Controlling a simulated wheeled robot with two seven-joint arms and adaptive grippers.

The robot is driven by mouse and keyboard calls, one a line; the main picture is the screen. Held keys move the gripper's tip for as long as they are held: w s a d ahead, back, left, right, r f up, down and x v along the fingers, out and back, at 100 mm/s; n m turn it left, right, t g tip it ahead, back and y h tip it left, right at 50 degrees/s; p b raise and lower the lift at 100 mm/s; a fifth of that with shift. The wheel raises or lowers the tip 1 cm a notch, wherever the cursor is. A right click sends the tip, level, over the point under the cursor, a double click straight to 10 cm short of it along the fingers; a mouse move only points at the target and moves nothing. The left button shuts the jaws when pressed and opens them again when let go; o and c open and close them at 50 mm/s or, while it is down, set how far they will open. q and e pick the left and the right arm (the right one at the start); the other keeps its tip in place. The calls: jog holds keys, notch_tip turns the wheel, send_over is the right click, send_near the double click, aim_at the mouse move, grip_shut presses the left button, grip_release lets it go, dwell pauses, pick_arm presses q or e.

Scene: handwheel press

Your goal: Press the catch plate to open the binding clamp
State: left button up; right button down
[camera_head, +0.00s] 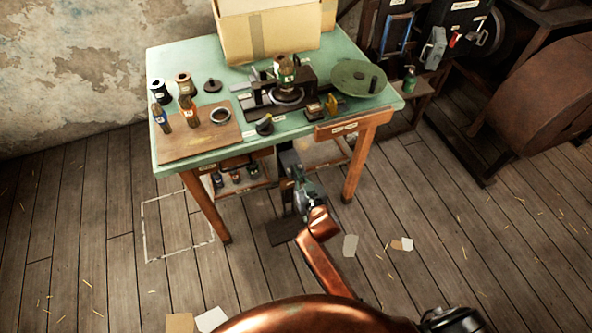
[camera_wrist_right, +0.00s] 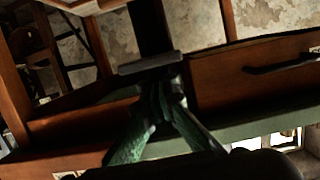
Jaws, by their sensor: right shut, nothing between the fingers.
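My right gripper (camera_head: 298,178) is shut and empty, just in front of the table's front edge and below the top. Its green fingers come together in the right wrist view (camera_wrist_right: 160,98). A dark upright post (camera_head: 287,160) under the table edge stands at the fingertips. In the wrist view a grey flat plate (camera_wrist_right: 150,63) crosses this dark post (camera_wrist_right: 151,28) just beyond the fingertips; whether they touch it I cannot tell. I cannot tell for sure that this is the catch plate. A dark clamp-like fixture (camera_head: 262,100) holding a bottle-like piece sits on the table. My left gripper is not in view.
The green table (camera_head: 215,67) carries a cardboard box (camera_head: 235,35), a wooden board (camera_head: 178,147), spools and a round green plate (camera_head: 345,79). A wooden drawer (camera_head: 343,127) juts out at front right. A dark floor plate (camera_head: 285,230) lies below. Floor at left is open.

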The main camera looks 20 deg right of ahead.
jog(key=shift+f, duration=0.15)
notch_tip(320, 180, down, 2)
jog(key=shift+f+b, duration=0.15)
jog(key=shift+b, duration=0.25)
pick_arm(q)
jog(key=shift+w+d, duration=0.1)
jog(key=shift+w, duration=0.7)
pick_arm(e)
jog(key=shift+f, duration=0.35)
notch_tip(320, 180, up, 2)
jog(key=shift+r+p, duration=0.2)
jog(key=shift+p, duration=0.9)
notch_tip(320, 180, up, 3)
jog(key=shift+f+p, duration=0.15)
jog(key=shift+p, duration=1)
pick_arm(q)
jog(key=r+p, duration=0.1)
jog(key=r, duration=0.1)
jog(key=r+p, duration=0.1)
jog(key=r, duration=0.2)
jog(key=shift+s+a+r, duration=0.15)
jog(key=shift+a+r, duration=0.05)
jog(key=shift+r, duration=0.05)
pick_arm(e)
jog(key=v, duration=1)
jog(key=shift+f, duration=0.25)
